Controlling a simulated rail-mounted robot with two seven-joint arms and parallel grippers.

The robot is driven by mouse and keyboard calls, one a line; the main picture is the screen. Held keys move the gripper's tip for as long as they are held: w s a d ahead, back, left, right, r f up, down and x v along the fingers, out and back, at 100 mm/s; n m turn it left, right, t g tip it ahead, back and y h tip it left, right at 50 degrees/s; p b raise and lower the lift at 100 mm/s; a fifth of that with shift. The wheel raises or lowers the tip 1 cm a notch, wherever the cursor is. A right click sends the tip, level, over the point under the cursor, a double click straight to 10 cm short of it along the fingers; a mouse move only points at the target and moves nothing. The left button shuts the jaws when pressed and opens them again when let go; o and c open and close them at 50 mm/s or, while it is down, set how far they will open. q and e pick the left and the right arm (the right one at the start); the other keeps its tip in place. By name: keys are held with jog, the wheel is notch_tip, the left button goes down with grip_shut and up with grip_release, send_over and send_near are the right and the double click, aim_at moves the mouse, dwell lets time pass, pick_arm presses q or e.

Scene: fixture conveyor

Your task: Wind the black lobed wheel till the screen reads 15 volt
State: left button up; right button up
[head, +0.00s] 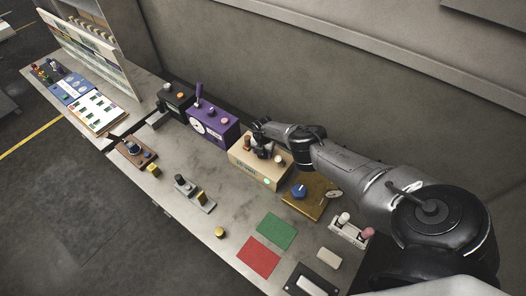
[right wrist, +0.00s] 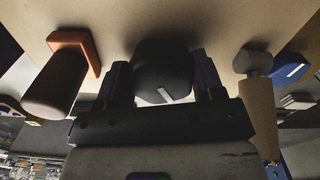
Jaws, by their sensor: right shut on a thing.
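The black lobed wheel (right wrist: 163,68) fills the middle of the right wrist view, with a pale mark on it. My right gripper (right wrist: 164,84) has one finger on each side of it and is shut on it. In the head view my right gripper (head: 262,146) is over the top of the beige box (head: 270,180) and hides most of the wheel. A small dark screen shows on the box's front face; its digits are too small to read. My left gripper is not in view.
A brown handle on an orange base (right wrist: 72,55) and a grey knob (right wrist: 257,62) flank the wheel closely. A purple box (head: 212,125) stands left of the beige box, and a golden panel with a blue knob (head: 299,191) right. Green (head: 277,231) and red mats lie in front.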

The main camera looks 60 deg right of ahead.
jog(key=o, duration=0.9)
jog(key=shift+r, duration=0.1)
jog(key=shift+r+p, duration=3.75)
jog(key=shift+r, duration=3)
